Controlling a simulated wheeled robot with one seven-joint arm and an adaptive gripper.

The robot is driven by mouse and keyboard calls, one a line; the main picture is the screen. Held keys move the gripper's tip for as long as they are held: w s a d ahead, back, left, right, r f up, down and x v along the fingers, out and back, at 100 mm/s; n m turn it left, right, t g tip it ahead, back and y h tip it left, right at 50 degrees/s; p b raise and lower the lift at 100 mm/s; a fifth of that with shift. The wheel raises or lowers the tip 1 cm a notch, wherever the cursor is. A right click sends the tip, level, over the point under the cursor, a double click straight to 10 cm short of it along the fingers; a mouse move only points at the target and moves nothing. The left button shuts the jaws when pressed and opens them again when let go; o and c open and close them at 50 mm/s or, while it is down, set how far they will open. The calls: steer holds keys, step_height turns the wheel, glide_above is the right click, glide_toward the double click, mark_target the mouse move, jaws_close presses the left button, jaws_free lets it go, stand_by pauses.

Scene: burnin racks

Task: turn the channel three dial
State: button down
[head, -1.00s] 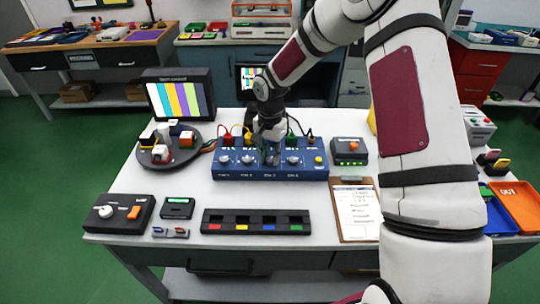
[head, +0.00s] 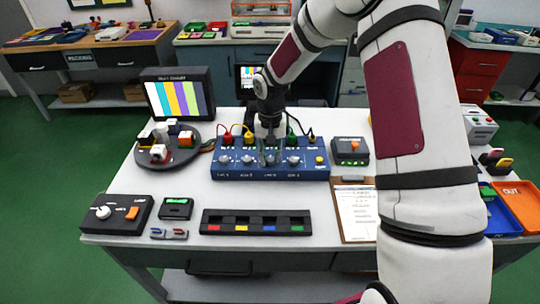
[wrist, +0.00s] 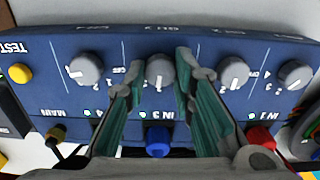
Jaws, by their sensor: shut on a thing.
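The blue channel box (head: 228,174) stands on the white table, with a row of grey dials along its front. The channel three dial (wrist: 160,71) is in the middle of the wrist view, with a white pointer mark on its face. My gripper (wrist: 160,82) has one finger on each side of this dial and is shut on it. In the head view my gripper (head: 269,156) reaches down to the box and mostly hides that dial. The neighbouring dials, one to the left (wrist: 85,69) and one to the right (wrist: 233,74) in the wrist view, stand clear of the fingers.
A yellow TEST button (wrist: 20,73) sits at the box's end. Coloured plugs, including a blue one (wrist: 157,141), stand behind the dials. A black box with an orange switch (head: 351,146), a clipboard (head: 356,211) and a black slotted tray (head: 256,229) are nearby.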

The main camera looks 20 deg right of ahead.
mark_target(270, 158)
steer(key=n, duration=0.4)
steer(key=shift+n, duration=0.4)
steer(key=n, duration=0.4)
steer(key=shift+n, duration=0.3)
steer(key=n, duration=0.4)
steer(key=shift+n, duration=2.1)
steer(key=c, duration=1.3)
jaws_free()
steer(key=shift+c, duration=0.2)
step_height(270, 158, up, 12)
